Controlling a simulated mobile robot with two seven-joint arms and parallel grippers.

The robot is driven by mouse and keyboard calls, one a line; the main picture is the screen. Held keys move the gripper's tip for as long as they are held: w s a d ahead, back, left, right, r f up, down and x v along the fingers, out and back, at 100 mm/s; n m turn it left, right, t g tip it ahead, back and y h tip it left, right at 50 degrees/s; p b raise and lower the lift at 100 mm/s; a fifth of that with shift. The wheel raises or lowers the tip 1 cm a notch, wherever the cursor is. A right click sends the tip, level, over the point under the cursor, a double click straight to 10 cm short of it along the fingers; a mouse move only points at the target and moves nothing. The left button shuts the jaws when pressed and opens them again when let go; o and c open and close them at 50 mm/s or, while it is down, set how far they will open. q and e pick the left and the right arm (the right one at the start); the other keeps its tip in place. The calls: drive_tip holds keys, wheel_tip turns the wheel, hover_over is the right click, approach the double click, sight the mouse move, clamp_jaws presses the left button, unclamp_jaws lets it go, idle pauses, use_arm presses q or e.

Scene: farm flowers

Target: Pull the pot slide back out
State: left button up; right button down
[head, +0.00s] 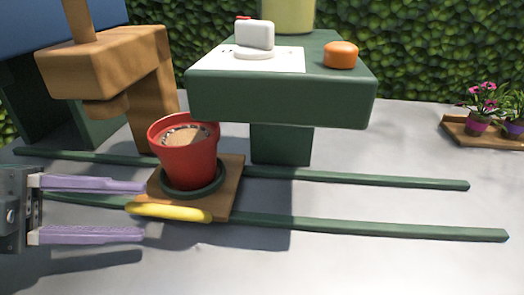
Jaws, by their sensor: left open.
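The pot slide is a square wooden board (228,190) resting across two dark green rails. A yellow bar handle (170,212) runs along its near edge. A red pot (187,155) with brown content stands upright on the board in a dark green saucer (192,192). My left gripper (144,211) comes in from the left with two purple fingers spread apart, one above the other in the picture. Its fingertips are close to the left end of the handle, with nothing held between them. Whether they touch it cannot be told. My right gripper is not in view.
The green rails (400,228) run left to right, bare right of the board. A wooden structure (105,65) stands behind left. A green stand (285,95) behind the board carries a white device (254,37) and orange knob (341,54). Potted flowers (478,107) sit far right.

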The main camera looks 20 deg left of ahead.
sight(188, 209)
use_arm(q)
drive_tip(key=x, duration=0.8)
drive_tip(key=shift+s+r, duration=0.1)
drive_tip(key=c, duration=0.7)
clamp_jaws()
drive_tip(key=shift+r, duration=0.2)
